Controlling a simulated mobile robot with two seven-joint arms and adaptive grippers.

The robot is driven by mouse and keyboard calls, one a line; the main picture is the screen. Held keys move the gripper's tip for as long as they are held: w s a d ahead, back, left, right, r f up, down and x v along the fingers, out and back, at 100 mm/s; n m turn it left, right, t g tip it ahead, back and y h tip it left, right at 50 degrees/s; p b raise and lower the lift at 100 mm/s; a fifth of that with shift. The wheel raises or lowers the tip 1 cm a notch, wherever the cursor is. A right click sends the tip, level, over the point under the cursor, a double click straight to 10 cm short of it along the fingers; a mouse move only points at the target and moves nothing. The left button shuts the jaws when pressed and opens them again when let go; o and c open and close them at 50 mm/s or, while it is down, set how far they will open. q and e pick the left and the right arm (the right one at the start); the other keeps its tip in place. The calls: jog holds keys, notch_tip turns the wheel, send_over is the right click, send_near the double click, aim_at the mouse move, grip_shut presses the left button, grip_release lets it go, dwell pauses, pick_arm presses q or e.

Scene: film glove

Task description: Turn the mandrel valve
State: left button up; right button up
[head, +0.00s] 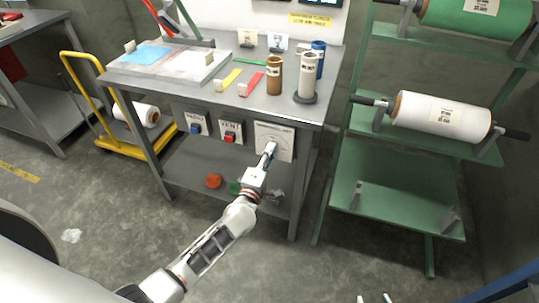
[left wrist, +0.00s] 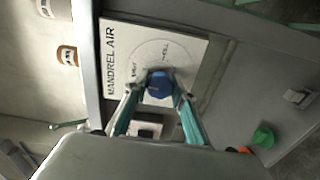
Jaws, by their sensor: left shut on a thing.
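The mandrel valve is a blue knob (left wrist: 159,85) on a white plate (left wrist: 118,28) lettered "MANDREL AIR", with a dial circle and small marks around the knob. In the head view the plate (head: 285,138) hangs at the right front of the grey bench. My left gripper (head: 270,149) reaches up to it and largely hides the knob there. In the left wrist view the left gripper (left wrist: 158,90) has its two fingers closed on opposite sides of the knob. Two light tips of my right gripper (head: 374,298) show apart at the bottom edge of the head view, away from the valve.
Left of the valve are a VENT plate (head: 231,128) with a red knob and another plate (head: 190,119) with a blue knob. Tubes (head: 307,75) stand on the bench (head: 215,98). A green roll rack (head: 400,185) stands right. Floor in front is mostly clear.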

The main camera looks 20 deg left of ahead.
dwell(0.4)
pick_arm(q)
jog(key=o, duration=1.1)
jog(key=s, duration=1.2)
jog(key=shift+a, duration=0.2)
